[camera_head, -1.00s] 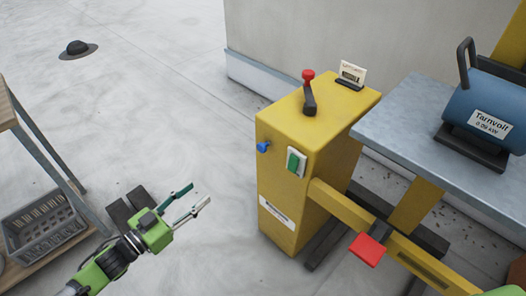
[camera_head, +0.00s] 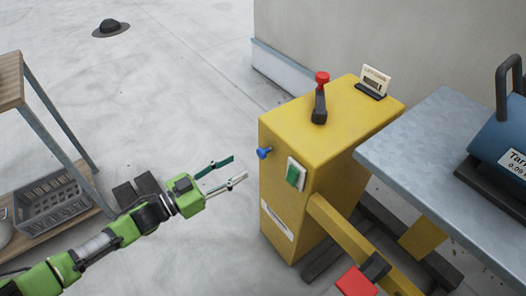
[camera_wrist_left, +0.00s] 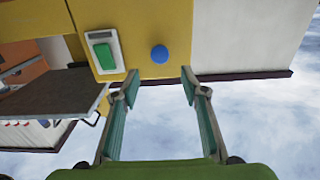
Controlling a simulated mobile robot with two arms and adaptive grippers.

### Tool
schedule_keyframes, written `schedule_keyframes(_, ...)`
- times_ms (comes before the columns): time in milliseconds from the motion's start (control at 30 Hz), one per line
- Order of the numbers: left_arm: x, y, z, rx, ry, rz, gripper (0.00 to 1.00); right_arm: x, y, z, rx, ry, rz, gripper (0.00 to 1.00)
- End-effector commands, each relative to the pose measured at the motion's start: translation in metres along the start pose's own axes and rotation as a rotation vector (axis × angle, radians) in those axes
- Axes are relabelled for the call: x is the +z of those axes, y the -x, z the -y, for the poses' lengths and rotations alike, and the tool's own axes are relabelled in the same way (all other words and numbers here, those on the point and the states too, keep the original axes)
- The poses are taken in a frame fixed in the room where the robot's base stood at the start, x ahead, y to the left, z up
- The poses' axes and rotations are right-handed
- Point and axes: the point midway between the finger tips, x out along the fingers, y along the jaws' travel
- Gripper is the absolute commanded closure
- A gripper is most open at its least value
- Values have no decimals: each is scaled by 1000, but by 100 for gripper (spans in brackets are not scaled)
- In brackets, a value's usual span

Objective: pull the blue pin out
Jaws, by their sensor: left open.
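The blue pin (camera_head: 264,153) sticks out of the left face of the yellow lift column (camera_head: 300,150), left of a green switch (camera_head: 296,173). In the left wrist view the round end of the blue pin (camera_wrist_left: 159,54) faces the camera, beyond the fingertips and between their lines. My left gripper (camera_head: 239,168) is open and empty, with its fingers pointing at the column. It is a short way left of the pin and a little lower, apart from it. My right gripper cannot be made out.
A red-knobbed lever (camera_head: 320,95) and a small card (camera_head: 375,80) stand on top of the column. A metal platform (camera_head: 430,140) with a blue machine (camera_head: 505,135) is at right. A shelf with a grey crate (camera_head: 55,205) stands at left. Open floor lies behind my left arm.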

Motion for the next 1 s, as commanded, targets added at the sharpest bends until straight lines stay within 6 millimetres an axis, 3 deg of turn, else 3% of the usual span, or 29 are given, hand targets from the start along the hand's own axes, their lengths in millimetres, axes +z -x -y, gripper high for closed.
schedule_keyframes(200, -1, -50, -1, 2, -2, -5, 59, -10, 7, -1, 2, -2, -9, 60)
schedule_keyframes(433, 0, -87, 0, 0, 1, -2, 59, -21, 18, -2, 3, -3, -17, 60)
schedule_keyframes(600, 0, -99, 0, -1, 0, 0, 59, -25, 22, -2, 3, -4, -19, 60)
schedule_keyframes(900, 0, -101, 0, -1, 0, 0, 59, -26, 23, -2, 4, -4, -21, 60)
schedule_keyframes(1000, 0, -101, 0, -1, 0, 0, 83, -26, 23, -3, 4, -4, -21, 60)
